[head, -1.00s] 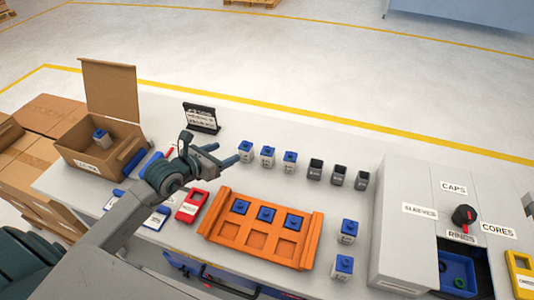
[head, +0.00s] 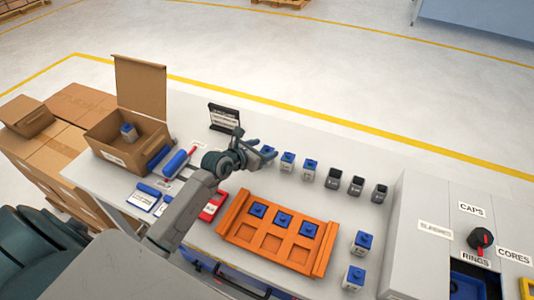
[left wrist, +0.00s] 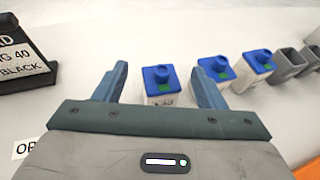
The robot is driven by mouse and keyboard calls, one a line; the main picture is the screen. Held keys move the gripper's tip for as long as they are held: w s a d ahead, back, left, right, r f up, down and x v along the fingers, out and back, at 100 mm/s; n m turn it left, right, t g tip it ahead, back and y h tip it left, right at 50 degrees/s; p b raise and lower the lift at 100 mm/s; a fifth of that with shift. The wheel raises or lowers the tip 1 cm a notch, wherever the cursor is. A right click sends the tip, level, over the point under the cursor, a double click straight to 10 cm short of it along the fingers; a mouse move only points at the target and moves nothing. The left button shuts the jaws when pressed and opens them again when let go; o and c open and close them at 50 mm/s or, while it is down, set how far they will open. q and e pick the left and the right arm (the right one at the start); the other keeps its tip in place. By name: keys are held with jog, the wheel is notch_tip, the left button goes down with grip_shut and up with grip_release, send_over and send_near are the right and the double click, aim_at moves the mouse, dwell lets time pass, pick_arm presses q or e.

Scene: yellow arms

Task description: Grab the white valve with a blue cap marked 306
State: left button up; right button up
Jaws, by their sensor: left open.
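Three white valves with blue caps stand in a row on the table: the left one (head: 267,153), the middle one (head: 288,161) and the right one (head: 310,168). In the left wrist view they also show as the left valve (left wrist: 161,84), the middle one (left wrist: 216,70) and the right one (left wrist: 254,70). Their numbers are too small to read. My left gripper (left wrist: 160,72) is open and empty, its fingers on either side of the left valve in that view; contact cannot be told. In the head view the left gripper (head: 258,155) partly covers that valve. My right gripper is not in view.
Several dark grey cups (head: 356,186) continue the row rightward. An orange tray (head: 233,235) holds blue-capped pieces. Two more blue-capped valves (head: 361,242) stand right of it. An open cardboard box (head: 100,150) holds another. A black sign (left wrist: 22,55) stands left of the gripper.

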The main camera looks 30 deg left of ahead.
pick_arm(q)
jog(key=shift+w+d+f, duration=0.1)
jog(key=shift+w+d, duration=0.05)
jog(key=shift+w, duration=0.1)
jog(key=shift+s, duration=0.1)
jog(key=c, duration=1.1)
